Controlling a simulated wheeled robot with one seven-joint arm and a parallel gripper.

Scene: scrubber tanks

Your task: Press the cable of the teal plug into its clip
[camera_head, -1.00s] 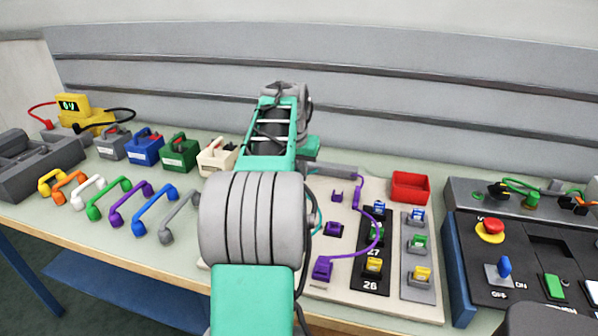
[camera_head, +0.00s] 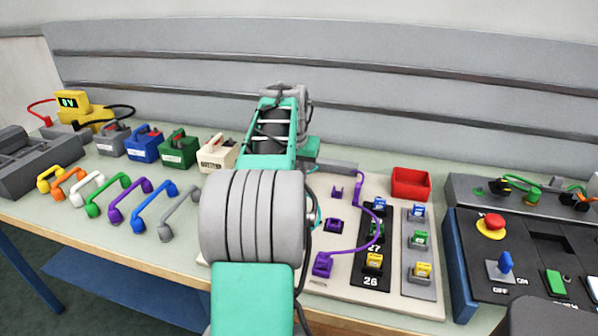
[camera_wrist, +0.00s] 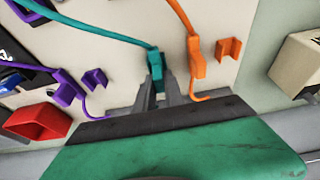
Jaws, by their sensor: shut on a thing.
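In the wrist view, the teal cable (camera_wrist: 100,28) comes in from the upper left and ends at a small teal piece (camera_wrist: 156,63) between my fingertips. My gripper (camera_wrist: 156,78) is shut on this piece, low over the pale board. I cannot tell whether the piece is the plug's end or whether the clip is beneath it. No separate teal clip shows. In the head view my arm hides the gripper and most of the teal cable; only a short teal stretch (camera_head: 318,218) shows beside the arm.
The orange cable (camera_wrist: 178,14) and orange clip (camera_wrist: 228,49) are close on the right in the wrist view. A purple clip (camera_wrist: 95,79) and a red bin (camera_wrist: 38,122) are on the left. In the head view, a purple cable (camera_head: 372,232) arches across the board (camera_head: 405,305).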

